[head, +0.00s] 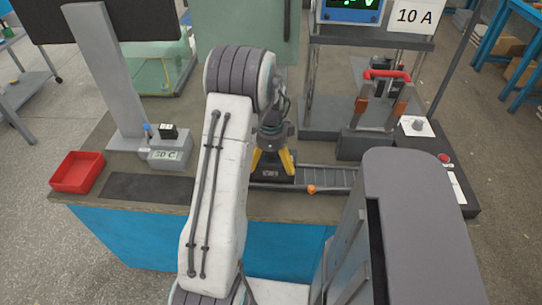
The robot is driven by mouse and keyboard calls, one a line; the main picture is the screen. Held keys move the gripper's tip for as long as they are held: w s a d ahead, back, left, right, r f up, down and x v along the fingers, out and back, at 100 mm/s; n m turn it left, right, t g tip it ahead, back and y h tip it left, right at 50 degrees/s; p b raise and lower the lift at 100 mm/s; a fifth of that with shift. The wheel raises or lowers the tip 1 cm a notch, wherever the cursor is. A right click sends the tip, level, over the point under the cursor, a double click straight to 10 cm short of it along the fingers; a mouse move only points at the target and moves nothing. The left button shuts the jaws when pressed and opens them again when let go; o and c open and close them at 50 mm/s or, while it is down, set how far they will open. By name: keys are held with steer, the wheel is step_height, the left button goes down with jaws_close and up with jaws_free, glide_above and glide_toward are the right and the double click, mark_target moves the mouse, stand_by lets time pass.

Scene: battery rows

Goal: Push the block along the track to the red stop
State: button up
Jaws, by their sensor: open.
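A grey track (328,178) with cross lines runs along the front of the bench, right of my gripper. My gripper (272,168) has two yellow fingers pointing down at the track's left end, spread apart. A dark block (268,174) with a small pale label shows between and below the fingers. I cannot tell whether the fingers touch it. A small orange-red knob (311,189) sits at the track's front edge, right of the block. No clearly red stop shows on the track; its right end runs behind my grey body part.
A clamp fixture with a red handle (387,75) stands behind the track's right end. At left are a red tray (77,172), a dark mat (147,188) and a grey scale (170,151). A control panel (437,160) is at right.

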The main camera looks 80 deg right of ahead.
steer(key=shift+f, duration=0.25)
steer(key=c, duration=1)
